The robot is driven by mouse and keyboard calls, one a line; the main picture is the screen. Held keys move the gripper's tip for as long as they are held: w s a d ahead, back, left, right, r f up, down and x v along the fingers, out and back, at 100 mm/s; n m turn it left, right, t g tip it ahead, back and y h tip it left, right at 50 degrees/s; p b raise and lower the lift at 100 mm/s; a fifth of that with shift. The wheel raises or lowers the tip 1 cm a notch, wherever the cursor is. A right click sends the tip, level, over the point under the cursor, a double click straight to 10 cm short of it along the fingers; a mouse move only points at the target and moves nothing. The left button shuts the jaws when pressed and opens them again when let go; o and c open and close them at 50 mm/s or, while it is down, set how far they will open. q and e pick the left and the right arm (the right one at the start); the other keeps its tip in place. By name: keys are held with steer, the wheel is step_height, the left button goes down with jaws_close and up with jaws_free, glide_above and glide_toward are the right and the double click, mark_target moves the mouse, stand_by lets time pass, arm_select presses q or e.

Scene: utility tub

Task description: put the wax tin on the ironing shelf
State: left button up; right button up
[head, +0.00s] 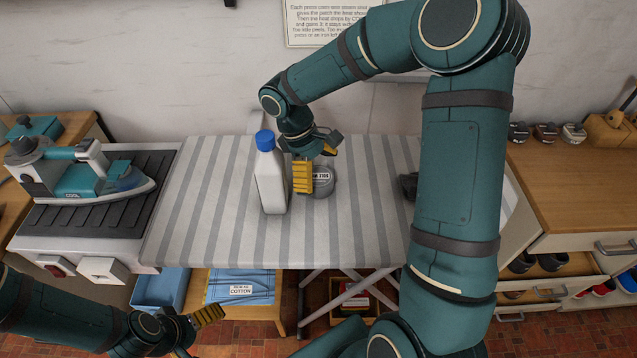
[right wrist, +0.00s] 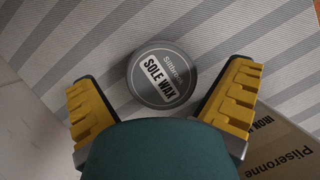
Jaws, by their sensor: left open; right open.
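The wax tin (head: 321,184) is a round grey tin standing on the grey-striped ironing board (head: 215,195). In the right wrist view its lid (right wrist: 162,75) reads "SOLE WAX". My right gripper (head: 318,177) is open, pointing down at the tin and partly hiding it. In its wrist view the two yellow fingers stand apart, with the tin ahead between them; I cannot tell whether either touches it. My left gripper (head: 194,334) is open and empty, low at the front left. A low wooden shelf (head: 283,303) under the board may be the ironing shelf; I cannot be sure.
A white bottle with a blue cap (head: 270,180) stands just left of the right gripper. An iron (head: 85,175) rests on a black ribbed pad at left. Folded blue cloth (head: 240,287) and a blue tub (head: 160,290) sit below the board. A dark object (head: 408,186) lies by my right arm.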

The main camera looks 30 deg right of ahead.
mark_target(321, 177)
steer(key=x, duration=0.3)
steer(key=shift+f+b, duration=0.15)
steer(key=shift+b, duration=0.15)
steer(key=c, duration=1.1)
